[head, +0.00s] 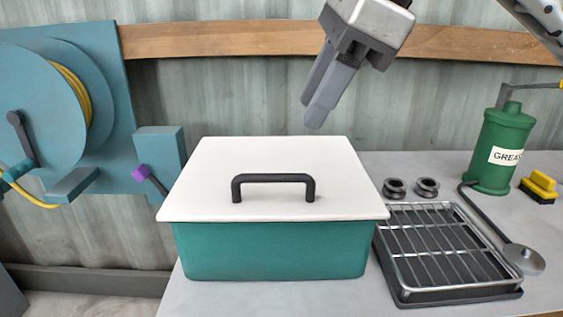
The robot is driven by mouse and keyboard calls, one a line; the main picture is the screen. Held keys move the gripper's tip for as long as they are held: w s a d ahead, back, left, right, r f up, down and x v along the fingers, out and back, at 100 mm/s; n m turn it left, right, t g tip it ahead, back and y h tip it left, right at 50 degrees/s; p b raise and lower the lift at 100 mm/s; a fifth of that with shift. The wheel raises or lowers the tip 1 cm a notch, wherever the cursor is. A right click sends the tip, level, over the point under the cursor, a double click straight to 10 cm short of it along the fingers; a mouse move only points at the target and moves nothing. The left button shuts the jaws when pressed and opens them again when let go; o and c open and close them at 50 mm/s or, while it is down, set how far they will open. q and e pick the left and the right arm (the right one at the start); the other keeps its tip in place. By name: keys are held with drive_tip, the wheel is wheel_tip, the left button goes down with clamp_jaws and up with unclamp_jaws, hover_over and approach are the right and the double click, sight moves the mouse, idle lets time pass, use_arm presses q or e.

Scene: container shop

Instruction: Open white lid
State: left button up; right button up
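The white lid (270,160) lies flat and closed on a teal box (270,252) on the worktop. A dark handle (273,179) stands up from the front part of the lid. My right gripper (318,112) hangs above the back right part of the lid, pointing down and left, apart from the handle. Its fingers overlap in this view, so the gap between them cannot be made out. My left gripper is not in view. The inside of the box is hidden by the lid.
Right of the box are a wire rack on a dark tray (405,296), two small metal spools (394,188), a green grease can (502,150) and a yellow brush (540,184). A blue hose reel (45,105) is at the left. A wooden rail (220,40) crosses the wall.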

sight(282, 177)
drive_tip(key=x, duration=1)
drive_tip(key=shift+a+f+b, duration=0.1)
drive_tip(key=shift+f+b, duration=0.05)
drive_tip(key=shift+b, duration=0.15)
clamp_jaws()
